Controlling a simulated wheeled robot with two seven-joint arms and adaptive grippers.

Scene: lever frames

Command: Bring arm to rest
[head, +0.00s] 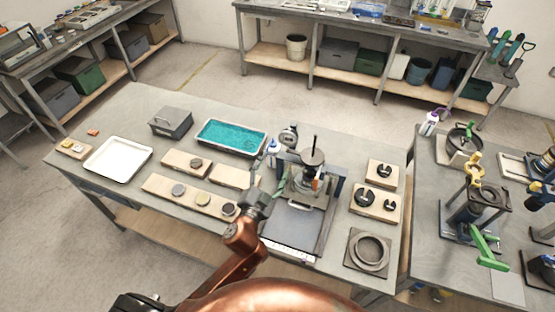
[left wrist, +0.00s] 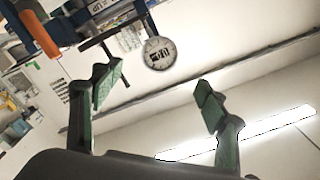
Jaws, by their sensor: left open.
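My left arm, copper coloured, reaches in from the bottom of the head view. Its gripper (head: 264,186) is just left of the press (head: 312,184), a dark device with a round top and an upright rod on a flat grey base. In the left wrist view the gripper (left wrist: 155,92) has its two green-padded fingers spread wide, with nothing between them but the background wall. A round dial gauge (left wrist: 159,53) shows beyond the fingers, and it also stands at the press in the head view (head: 288,138). Whether the fingers touch the press is unclear. My right gripper is not seen.
The table holds a white tray (head: 117,158), a teal-filled tray (head: 231,137), a grey box (head: 170,122) and wooden blocks with round parts (head: 191,196). A ring fixture (head: 368,250) is at the front right. A second table (head: 425,215) with clamps stands right.

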